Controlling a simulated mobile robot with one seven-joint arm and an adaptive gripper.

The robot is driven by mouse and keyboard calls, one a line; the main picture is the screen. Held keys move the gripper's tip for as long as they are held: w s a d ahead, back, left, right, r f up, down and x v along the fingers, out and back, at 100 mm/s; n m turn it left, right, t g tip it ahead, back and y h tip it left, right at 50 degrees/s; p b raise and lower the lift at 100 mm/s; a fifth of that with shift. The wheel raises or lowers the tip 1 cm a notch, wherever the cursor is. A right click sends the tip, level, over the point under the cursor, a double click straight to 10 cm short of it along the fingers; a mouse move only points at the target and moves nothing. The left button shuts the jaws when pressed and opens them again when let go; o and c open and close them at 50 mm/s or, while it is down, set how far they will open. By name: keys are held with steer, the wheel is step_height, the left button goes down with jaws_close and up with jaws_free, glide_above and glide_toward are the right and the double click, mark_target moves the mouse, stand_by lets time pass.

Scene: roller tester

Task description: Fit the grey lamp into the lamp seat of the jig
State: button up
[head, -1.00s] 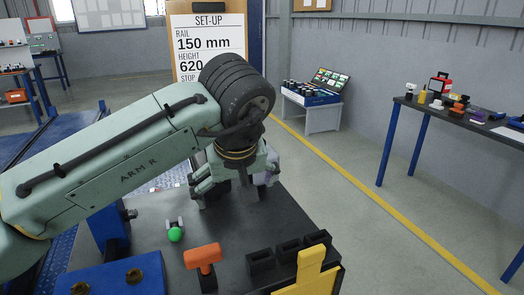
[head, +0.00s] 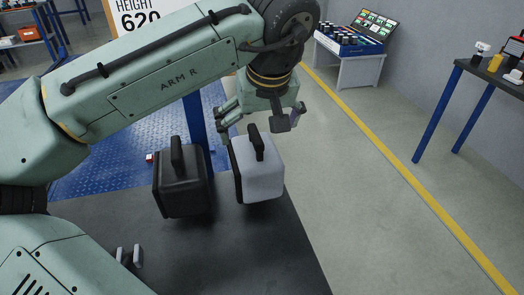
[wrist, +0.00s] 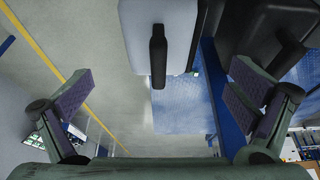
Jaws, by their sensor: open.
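The grey lamp (head: 262,180) is a light grey box with a black back edge and a black handle on top. It stands upright near the right edge of the dark tabletop. My gripper (head: 264,112) is above it and slightly beyond it, open and empty. In the wrist view the lamp (wrist: 150,35) shows at the top, its black handle pointing down between my spread fingers (wrist: 158,88). The handle appears apart from both fingers. I cannot make out the jig's lamp seat in the current views.
A similar black lamp (head: 182,185) stands close to the left of the grey one. A small two-pronged grey piece (head: 129,256) is at the front left of the dark tabletop (head: 250,255). The tabletop in front of the lamps is clear. A side table (head: 490,80) stands at right.

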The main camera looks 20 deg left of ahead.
mark_target(256, 140)
steer(key=x, duration=0.4)
steer(key=shift+a+f+p, duration=0.1)
steer(key=shift+f+p, duration=0.15)
steer(key=shift+p, duration=0.1)
steer(key=shift+p+x, duration=0.85)
steer(key=shift+x, duration=2.1)
steer(key=shift+w+a, duration=0.15)
steer(key=shift+c, duration=0.4)
steer(key=shift+r, duration=0.1)
steer(key=c, duration=1.2)
steer(key=shift+c, duration=0.4)
